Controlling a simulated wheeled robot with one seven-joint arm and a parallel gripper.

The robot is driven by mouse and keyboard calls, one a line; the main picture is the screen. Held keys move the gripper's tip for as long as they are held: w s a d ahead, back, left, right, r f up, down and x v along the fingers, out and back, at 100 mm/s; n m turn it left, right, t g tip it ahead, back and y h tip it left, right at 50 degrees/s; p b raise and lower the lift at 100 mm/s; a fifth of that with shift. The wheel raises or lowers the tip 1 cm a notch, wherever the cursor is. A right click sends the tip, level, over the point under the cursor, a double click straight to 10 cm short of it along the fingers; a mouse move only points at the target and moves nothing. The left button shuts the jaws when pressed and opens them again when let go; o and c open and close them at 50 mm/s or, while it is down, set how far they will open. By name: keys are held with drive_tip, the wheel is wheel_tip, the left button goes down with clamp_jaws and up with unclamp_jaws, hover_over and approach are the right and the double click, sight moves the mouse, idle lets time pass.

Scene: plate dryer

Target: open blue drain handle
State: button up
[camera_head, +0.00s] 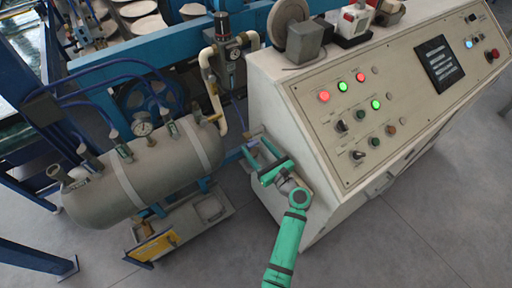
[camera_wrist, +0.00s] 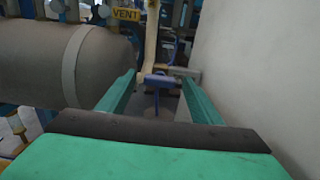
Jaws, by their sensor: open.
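The blue drain handle (camera_wrist: 158,81) shows in the wrist view as a small blue bar with a short stem, below a cream pipe (camera_wrist: 152,40). It lies between the two green fingertips in the picture, with a gap on either side. My gripper (camera_wrist: 159,78) is open and empty, its fingers spread to the left and right of the handle. I cannot tell how far beyond the fingertips the handle is. In the head view my gripper (camera_head: 257,149) is in the gap between the grey tank and the console, and it partly hides the handle area.
A "VENT" label (camera_wrist: 126,14) hangs above. Floor in front is clear.

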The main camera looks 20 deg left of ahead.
drive_tip(key=shift+w+a, duration=0.15)
drive_tip(key=shift+a, duration=0.05)
drive_tip(key=c, duration=1.1)
drive_tip(key=shift+o, duration=0.2)
